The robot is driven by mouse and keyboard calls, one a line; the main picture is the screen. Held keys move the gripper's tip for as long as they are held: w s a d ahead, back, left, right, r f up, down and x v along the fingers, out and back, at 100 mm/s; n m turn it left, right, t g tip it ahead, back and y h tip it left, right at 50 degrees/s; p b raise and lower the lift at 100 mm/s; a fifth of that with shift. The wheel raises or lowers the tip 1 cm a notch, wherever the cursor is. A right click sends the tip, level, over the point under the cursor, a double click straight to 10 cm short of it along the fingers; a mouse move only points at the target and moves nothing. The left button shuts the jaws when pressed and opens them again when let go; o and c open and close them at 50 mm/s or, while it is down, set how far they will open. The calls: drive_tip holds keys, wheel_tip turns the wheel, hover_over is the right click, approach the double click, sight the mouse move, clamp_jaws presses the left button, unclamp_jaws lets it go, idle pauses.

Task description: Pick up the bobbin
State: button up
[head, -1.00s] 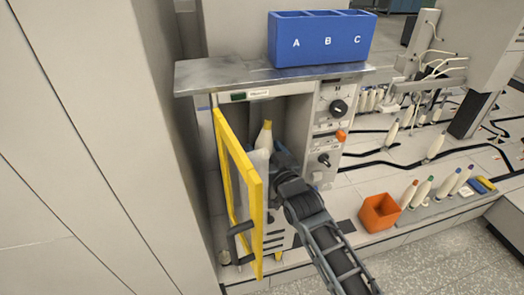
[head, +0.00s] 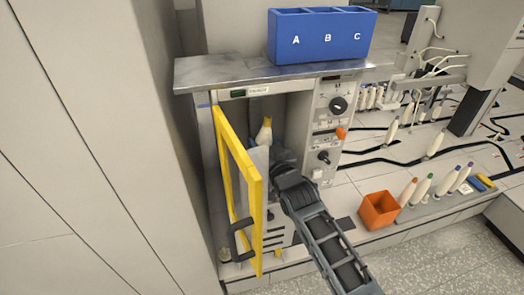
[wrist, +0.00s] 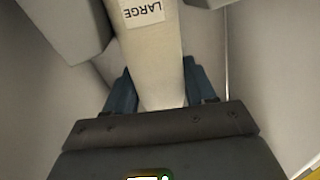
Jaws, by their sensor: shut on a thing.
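The bobbin (head: 264,134) is pale with a yellow tip and stands roughly upright inside the open cabinet (head: 257,99). Its lower part is hidden in the head view. My gripper (head: 270,158) reaches into the cabinet from the front right, and its fingertips are largely hidden there. In the wrist view my gripper (wrist: 153,90) is shut on the bobbin (wrist: 150,62), with a blue-grey finger on either side. A white label reading LARGE faces that camera. I cannot tell whether the bobbin's base touches anything.
The yellow-framed cabinet door (head: 257,225) stands open close left of my arm. A knob panel (head: 333,125) borders the opening on the right. A blue A-B-C bin (head: 320,42) sits on the top. An orange box (head: 379,211) and several bobbins stand at right.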

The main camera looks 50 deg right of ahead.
sight(269, 124)
drive_tip(key=shift+r, duration=0.15)
drive_tip(key=shift+c, duration=0.2)
drive_tip(key=shift+d+r, duration=0.1)
drive_tip(key=shift+r, duration=0.75)
drive_tip(key=r, duration=0.5)
drive_tip(key=shift+s+d+r, duration=0.2)
drive_tip(key=shift+s+d, duration=0.1)
drive_tip(key=shift+s, duration=0.05)
drive_tip(key=b+v, duration=0.2)
drive_tip(key=v, duration=1.2)
drive_tip(key=shift+f, duration=0.15)
drive_tip(key=shift+w, duration=0.1)
